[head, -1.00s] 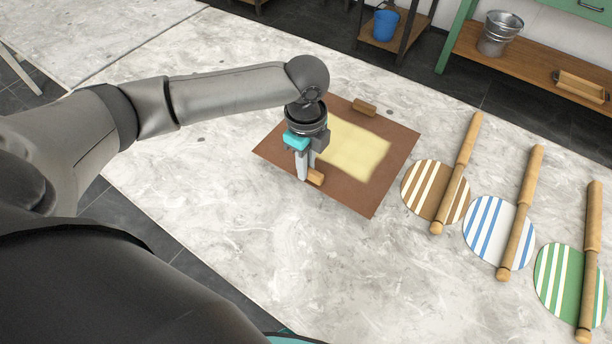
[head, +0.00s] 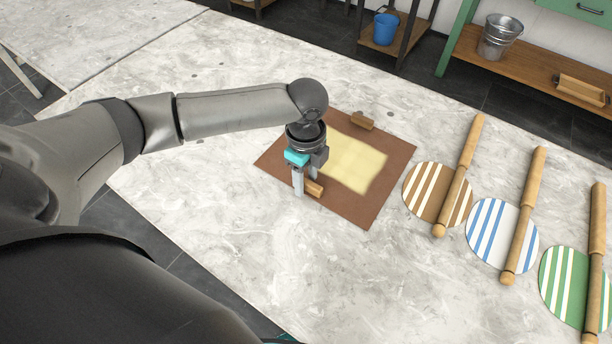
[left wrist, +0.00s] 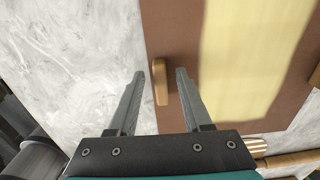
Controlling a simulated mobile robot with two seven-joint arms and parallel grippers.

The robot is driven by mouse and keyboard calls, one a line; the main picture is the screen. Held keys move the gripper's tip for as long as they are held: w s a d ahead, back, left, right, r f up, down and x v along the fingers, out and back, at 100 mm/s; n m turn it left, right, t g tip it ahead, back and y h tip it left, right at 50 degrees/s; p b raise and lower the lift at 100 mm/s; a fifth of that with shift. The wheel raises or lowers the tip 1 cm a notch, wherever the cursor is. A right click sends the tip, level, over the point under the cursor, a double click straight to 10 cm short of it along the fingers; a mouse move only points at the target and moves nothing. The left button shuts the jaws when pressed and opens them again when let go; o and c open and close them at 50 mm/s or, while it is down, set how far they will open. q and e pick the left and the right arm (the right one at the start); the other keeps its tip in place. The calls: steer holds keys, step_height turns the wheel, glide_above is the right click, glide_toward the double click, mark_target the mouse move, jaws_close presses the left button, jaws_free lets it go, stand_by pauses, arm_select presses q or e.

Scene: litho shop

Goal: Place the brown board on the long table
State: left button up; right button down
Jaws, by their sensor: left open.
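The brown board (head: 385,204) lies flat on the pale marbled long table (head: 250,250). It has a pale yellow patch on top and a small wooden handle at each of two opposite edges. My left gripper (head: 306,187) is open at the near handle (head: 316,189), pointing down. In the left wrist view the fingers of this gripper (left wrist: 160,72) stand apart on either side of the handle (left wrist: 160,82), with gaps on both sides. The board (left wrist: 175,30) also shows there. My right gripper is not in view.
Striped discs in brown (head: 425,190), blue (head: 488,225) and green (head: 557,270), each with a wooden roller across it, lie right of the board. A shelf with a metal bucket (head: 498,38) and a stand with a blue bucket (head: 384,28) are behind. The table front is clear.

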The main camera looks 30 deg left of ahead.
arm_select(q)
steer(key=shift+r, duration=0.1)
step_height(320, 180, up, 12)
steer(key=p, duration=0.3)
steer(key=shift+p, duration=0.3)
steer(key=shift+s, duration=0.1)
